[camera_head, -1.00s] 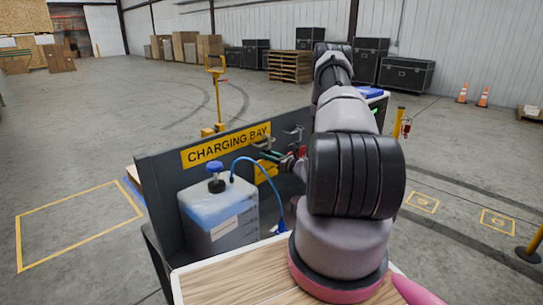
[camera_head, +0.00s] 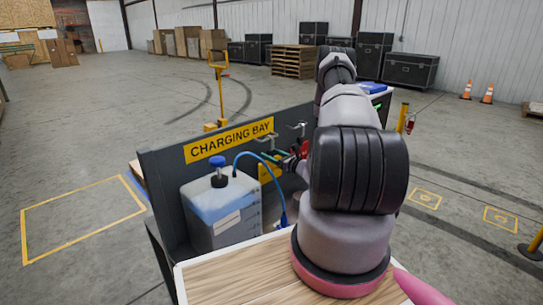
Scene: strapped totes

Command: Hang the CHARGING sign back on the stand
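A dark panel (camera_head: 165,172) carries a yellow sign reading CHARGING BAY (camera_head: 230,140). A smaller yellow piece (camera_head: 268,172) shows low on the panel beside my gripper, partly hidden; I cannot read it or tell whether it is a loose sign. A yellow stand (camera_head: 218,88) with a bracket-like top is on the floor beyond the panel. My gripper (camera_head: 284,160) is at the panel's right part, near the hooks, mostly hidden by my arm. I cannot tell whether its fingers are open or shut, or whether they hold anything.
A translucent jug (camera_head: 225,212) with a blue cap and blue hose stands before the panel, close left of my arm. A wooden tabletop (camera_head: 225,270) is in front. Metal hooks (camera_head: 297,127) stick out from the panel.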

